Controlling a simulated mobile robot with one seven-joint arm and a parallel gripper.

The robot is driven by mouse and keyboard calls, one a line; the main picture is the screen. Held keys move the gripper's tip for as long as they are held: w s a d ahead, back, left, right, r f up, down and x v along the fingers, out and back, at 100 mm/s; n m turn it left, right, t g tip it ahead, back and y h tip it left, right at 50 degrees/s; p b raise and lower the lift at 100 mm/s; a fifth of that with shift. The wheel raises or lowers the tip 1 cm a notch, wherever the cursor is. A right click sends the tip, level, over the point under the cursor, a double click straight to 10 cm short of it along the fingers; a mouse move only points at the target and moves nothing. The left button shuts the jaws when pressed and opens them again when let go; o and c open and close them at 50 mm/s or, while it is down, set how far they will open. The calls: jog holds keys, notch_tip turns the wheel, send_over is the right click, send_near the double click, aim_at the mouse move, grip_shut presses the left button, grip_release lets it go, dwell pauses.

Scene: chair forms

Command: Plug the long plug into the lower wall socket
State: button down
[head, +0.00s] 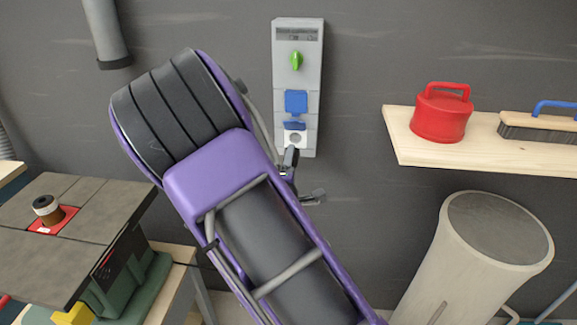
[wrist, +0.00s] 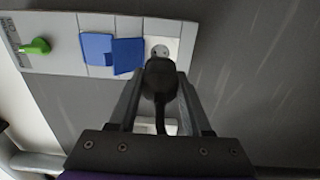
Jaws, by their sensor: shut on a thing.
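The long plug (wrist: 160,78) is black, with its cord trailing back between the fingers of my gripper (wrist: 159,90) in the wrist view. My gripper is shut on it. The plug points at the lower wall socket (wrist: 162,48), whose round face with holes shows just beyond it. The plug's pins are hidden, and I cannot tell whether it touches the socket. In the head view the lower socket (head: 295,138) is at the panel's bottom, its blue lid raised. My gripper (head: 289,165) shows partly there, just below the socket, mostly hidden by my arm.
The grey wall panel (head: 283,75) also carries a green knob (head: 296,61) and an upper socket with a shut blue lid (head: 296,101). A wooden shelf (head: 410,148) holds a red canister (head: 440,113) and a brush (head: 540,127). A machine table (head: 85,210) stands left, a grey drum (head: 470,265) right.

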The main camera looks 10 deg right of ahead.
jog(key=shift+b+x, duration=0.4)
jog(key=shift+x, duration=2.55)
jog(key=shift+b+x, duration=0.35)
jog(key=shift+x, duration=0.6)
dwell(0.7)
jog(key=shift+c, duration=1.3)
grip_release()
jog(key=shift+w+d, duration=0.1)
jog(key=shift+r, duration=0.1)
jog(key=shift+r, duration=0.1)
